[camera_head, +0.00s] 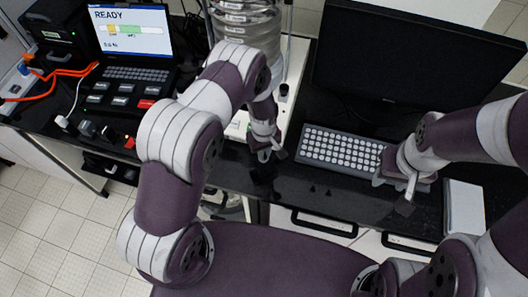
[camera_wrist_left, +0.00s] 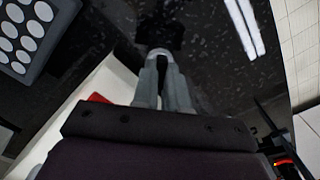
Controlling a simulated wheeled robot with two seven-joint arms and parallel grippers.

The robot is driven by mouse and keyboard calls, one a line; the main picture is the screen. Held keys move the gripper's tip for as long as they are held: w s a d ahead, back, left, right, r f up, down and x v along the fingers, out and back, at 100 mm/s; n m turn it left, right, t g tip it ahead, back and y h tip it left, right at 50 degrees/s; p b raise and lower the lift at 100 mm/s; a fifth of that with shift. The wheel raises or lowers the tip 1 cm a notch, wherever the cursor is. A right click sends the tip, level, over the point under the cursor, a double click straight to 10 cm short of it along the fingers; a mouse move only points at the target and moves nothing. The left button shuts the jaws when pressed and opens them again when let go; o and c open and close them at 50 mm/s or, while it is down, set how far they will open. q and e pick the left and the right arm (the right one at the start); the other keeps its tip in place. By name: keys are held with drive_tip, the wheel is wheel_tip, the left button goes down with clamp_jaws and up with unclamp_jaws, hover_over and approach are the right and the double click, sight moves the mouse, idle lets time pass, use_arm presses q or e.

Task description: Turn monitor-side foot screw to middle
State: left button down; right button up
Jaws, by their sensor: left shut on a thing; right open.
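The sieve shaker, a stack of clear ringed sieves (camera_head: 245,28) on a pale base, stands at the back centre, partly behind my left arm. My left gripper (camera_head: 268,154) points down near the front edge of the black bench, left of the keyboard. In the head view the screw is hidden by the gripper. My right gripper (camera_head: 408,185) is open and empty over the keyboard's right end.
A large black monitor (camera_head: 410,52) stands at the back right, with a grey keyboard (camera_head: 340,148) before it. A white box (camera_head: 463,208) lies at far right. A control unit with a READY screen (camera_head: 132,30) and cables stand at left.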

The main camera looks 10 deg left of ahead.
use_arm(q)
drive_tip(key=m+b, duration=0.2)
drive_tip(key=m, duration=0.1)
drive_tip(key=shift+w+m, duration=0.15)
drive_tip(key=shift+m, duration=0.15)
drive_tip(key=shift+r+m+b, duration=0.1)
drive_tip(key=shift+m+b, duration=0.6)
drive_tip(key=shift+m, duration=1.2)
drive_tip(key=shift+w, duration=0.1)
drive_tip(key=c, duration=1.4)
unclamp_jaws()
drive_tip(key=shift+c, duration=0.2)
drive_tip(key=shift+r, duration=0.1)
wheel_tip(320, 180, up, 12)
drive_tip(key=b, duration=0.3)
drive_tip(key=shift+r, duration=0.25)
